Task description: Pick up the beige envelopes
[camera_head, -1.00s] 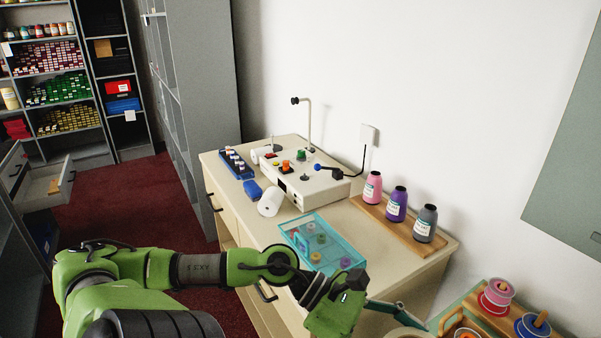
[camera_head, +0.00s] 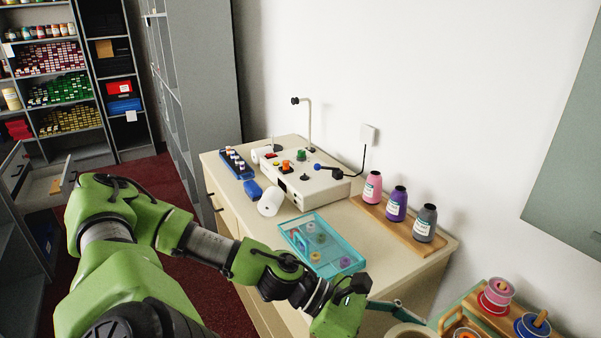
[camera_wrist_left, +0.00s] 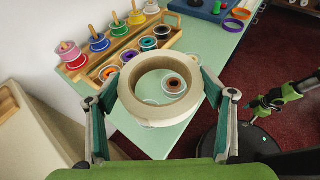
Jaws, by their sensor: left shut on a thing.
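No beige envelopes can be made out for certain. A small tan item (camera_head: 54,186) lies in an open grey drawer at the left of the head view, too small to identify. My left gripper (camera_wrist_left: 162,100) is shut on a thick beige ring (camera_wrist_left: 121,92), with one finger on each side, held above a pale green counter (camera_wrist_left: 190,136). The ring also shows at the bottom of the head view (camera_head: 408,330), partly cut off. At the right of the wrist view is a green and black arm end that looks like my right gripper (camera_wrist_left: 256,116); its fingers are too small to read.
A wooden rack (camera_wrist_left: 80,78) with coloured spools stands on the green counter. A beige cabinet (camera_head: 385,272) carries a teal tray (camera_head: 345,243), a white machine (camera_head: 318,192) and thread cones on a board (camera_head: 402,231). Dark red floor (camera_head: 150,172) lies open by the shelves.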

